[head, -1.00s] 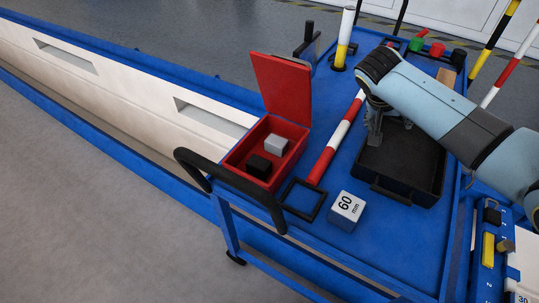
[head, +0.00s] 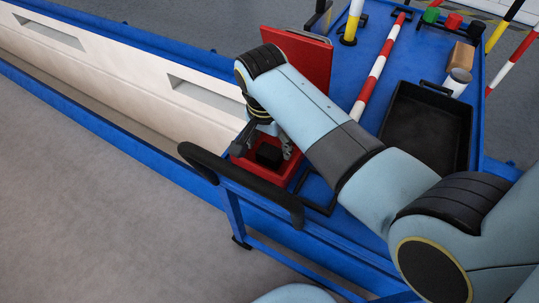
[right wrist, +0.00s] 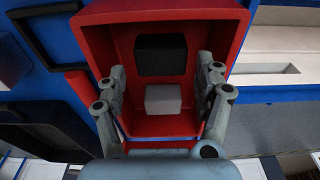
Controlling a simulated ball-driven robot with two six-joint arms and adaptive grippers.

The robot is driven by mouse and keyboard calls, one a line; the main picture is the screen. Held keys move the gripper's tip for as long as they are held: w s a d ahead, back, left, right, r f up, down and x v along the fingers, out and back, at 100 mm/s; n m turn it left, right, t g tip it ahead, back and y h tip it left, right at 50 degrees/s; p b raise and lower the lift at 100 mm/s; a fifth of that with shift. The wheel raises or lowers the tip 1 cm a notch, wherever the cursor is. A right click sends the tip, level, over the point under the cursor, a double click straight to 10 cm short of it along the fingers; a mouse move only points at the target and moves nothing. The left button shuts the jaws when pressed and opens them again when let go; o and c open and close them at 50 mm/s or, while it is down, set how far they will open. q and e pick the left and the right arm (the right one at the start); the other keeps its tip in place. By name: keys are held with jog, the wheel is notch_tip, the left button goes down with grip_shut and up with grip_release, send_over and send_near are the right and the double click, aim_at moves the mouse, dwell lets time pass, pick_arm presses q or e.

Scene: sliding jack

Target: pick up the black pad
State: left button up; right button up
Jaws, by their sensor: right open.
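The black pad (head: 268,154) lies in the open red box (head: 279,172) on the blue cart. In the right wrist view the black pad (right wrist: 160,55) sits at the far end of the box floor, with a light grey block (right wrist: 163,99) closer to my wrist. My right gripper (head: 266,141) is over the box, open and empty, its fingers spread to either side. In the wrist view the fingers (right wrist: 165,82) straddle the blocks' width, nearer the grey one. The grey block is hidden in the head view. My left gripper is not in view.
The box's raised red lid (head: 305,58) stands behind my gripper. A black cart handle (head: 240,185) is in front of the box. A black tray (head: 428,125) and a red-white bar (head: 380,68) lie to the right. The box walls closely surround the blocks.

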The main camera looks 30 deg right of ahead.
aim_at(270, 152)
notch_tip(270, 152, down, 4)
jog(key=shift+w+d+f+b, duration=0.1)
jog(key=shift+w+f+b, duration=0.1)
jog(key=shift+b, duration=0.35)
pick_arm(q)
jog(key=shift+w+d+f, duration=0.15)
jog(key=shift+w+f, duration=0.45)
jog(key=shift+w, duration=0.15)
